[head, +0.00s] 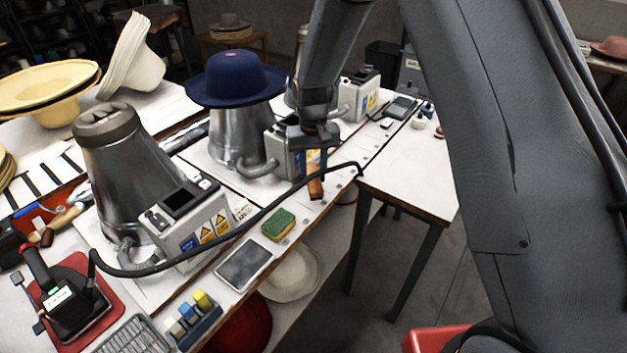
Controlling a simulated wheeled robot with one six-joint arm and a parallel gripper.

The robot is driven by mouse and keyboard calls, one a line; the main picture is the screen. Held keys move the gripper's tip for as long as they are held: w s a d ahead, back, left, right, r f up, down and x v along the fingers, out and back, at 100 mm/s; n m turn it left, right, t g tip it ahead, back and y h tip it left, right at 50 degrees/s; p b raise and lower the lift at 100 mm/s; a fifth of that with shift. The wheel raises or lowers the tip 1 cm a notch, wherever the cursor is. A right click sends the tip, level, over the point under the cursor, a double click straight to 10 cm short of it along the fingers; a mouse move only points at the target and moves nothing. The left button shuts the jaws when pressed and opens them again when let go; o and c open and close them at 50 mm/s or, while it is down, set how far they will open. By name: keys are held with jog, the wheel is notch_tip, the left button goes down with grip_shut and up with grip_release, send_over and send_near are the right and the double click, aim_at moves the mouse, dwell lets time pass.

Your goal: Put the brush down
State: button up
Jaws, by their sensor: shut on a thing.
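The brush (315,188) shows as a small brown wooden piece hanging below my gripper (316,160), near the front edge of the white bench (331,196). My gripper is shut on the brush. A black cable passes close by the brush, and I cannot tell whether the brush touches the bench.
A blue hat (235,80) sits on a metal press form (238,140) left of my gripper. A green and yellow sponge (279,224), a tablet (243,264) and a black cable (240,228) lie nearby. A mostly clear white side table (408,185) stands right.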

aim_at(314, 177)
jog(key=shift+f+p, duration=0.45)
jog(key=shift+f, duration=1.3)
jog(key=shift+f, duration=0.15)
jog(key=o, duration=0.9)
jog(key=shift+o, duration=0.2)
notch_tip(314, 177, up, 12)
jog(key=b, duration=0.4)
jog(key=s+d+r, duration=0.1)
jog(key=s+d, duration=0.7)
jog(key=s, duration=0.3)
jog(key=s+d+m+t, duration=0.1)
jog(key=s+d, duration=0.8)
jog(key=s, duration=0.2)
jog(key=shift+s+r, duration=0.3)
jog(key=shift+r, duration=0.05)
